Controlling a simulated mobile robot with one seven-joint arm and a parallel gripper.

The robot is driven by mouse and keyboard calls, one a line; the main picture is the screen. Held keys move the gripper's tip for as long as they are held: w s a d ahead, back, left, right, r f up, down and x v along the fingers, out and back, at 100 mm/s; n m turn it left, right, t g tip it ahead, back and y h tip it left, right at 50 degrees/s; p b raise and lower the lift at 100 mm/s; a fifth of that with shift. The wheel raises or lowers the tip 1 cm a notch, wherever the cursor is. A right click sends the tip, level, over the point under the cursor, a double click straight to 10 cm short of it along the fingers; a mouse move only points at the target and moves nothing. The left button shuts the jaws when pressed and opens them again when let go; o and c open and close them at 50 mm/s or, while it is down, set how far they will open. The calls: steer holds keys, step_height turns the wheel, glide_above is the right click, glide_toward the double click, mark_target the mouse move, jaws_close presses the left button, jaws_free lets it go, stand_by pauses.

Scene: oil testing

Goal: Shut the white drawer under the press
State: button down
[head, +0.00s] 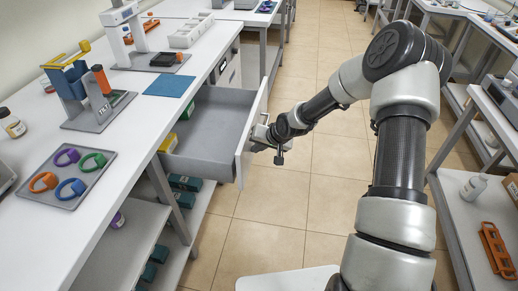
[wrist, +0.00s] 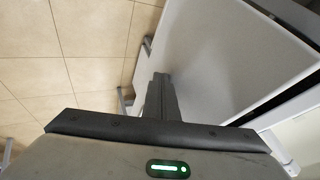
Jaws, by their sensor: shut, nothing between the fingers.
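My gripper (head: 260,134) is at the outer face of the drawer front, on the aisle side. In the wrist view my gripper (wrist: 162,82) has its dark fingers together, with nothing between them. The fingertips are close against the drawer front; I cannot tell whether they touch it. I cannot tell which bench device is the press.
The bench (head: 130,150) holds a blue mat (head: 169,83), a blue and orange device (head: 82,88) and a tray (head: 88,186) of coloured rings. A lower shelf holds green boxes (head: 184,183). Another bench runs along the right. The tiled aisle (head: 290,200) is clear.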

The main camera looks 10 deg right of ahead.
steer(key=b, duration=0.7)
glide_above(200, 154)
